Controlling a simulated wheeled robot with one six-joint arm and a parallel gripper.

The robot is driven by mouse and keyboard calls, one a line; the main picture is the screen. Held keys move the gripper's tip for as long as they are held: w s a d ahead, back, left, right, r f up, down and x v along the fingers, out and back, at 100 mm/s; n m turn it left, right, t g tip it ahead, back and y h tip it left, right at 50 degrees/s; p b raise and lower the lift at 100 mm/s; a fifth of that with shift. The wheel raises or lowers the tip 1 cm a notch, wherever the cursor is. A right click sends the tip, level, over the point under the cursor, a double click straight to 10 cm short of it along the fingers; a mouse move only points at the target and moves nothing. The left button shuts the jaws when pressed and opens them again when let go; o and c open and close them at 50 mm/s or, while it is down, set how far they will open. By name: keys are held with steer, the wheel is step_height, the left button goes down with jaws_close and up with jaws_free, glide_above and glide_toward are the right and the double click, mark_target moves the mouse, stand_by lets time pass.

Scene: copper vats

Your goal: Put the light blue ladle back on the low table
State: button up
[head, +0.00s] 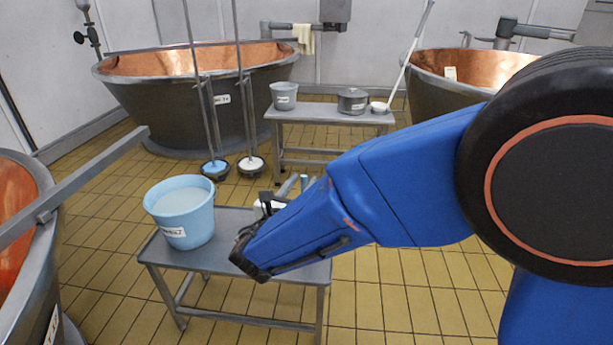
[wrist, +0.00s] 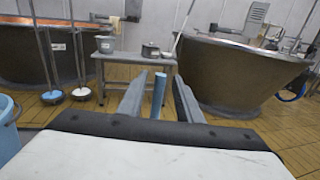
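A light blue, upright, rod-like piece (wrist: 159,90), apparently the handle of the light blue ladle, stands between my gripper's fingers in the wrist view. A small part of it (head: 304,181) shows in the head view. The ladle's bowl and lower part are hidden behind my gripper and arm. My gripper (wrist: 160,96) is open; a gap shows on each side of the handle. In the head view it (head: 298,187) is over the far right edge of the low grey table (head: 227,262). Whether the ladle touches the table is hidden.
A light blue bucket (head: 181,222) with pale liquid stands on the low table's left. Copper vats surround the area. Tiled floor lies clear at front right.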

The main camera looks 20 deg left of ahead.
steer(key=s, duration=0.6)
steer(key=shift+s+d, duration=0.15)
steer(key=shift+s, duration=0.05)
steer(key=w+d+r+m+g+h, duration=0.1)
steer(key=w+d+m+g+h, duration=0.25)
steer(key=d, duration=0.75)
steer(key=w+d+r+m+g+h, duration=0.1)
steer(key=w+d+m+h, duration=0.4)
steer(key=d, duration=0.7)
steer(key=s+d+m+g, duration=0.2)
steer(key=d+m+g, duration=0.15)
steer(key=d, duration=0.55)
steer(key=s+d+m+g, duration=0.2)
steer(key=d+m, duration=0.2)
steer(key=d, duration=0.4)
steer(key=s+d+f+m+g+y, duration=0.2)
steer(key=s+d+f+m+g, duration=0.15)
steer(key=s+d+m, duration=0.8)
steer(key=s+d+m+y, duration=0.2)
steer(key=s+m+y, duration=0.4)
steer(key=s+m, duration=0.3)
steer(key=shift+s+d, duration=0.35)
steer(key=shift+s, duration=0.2)
steer(key=shift+f, duration=0.1)
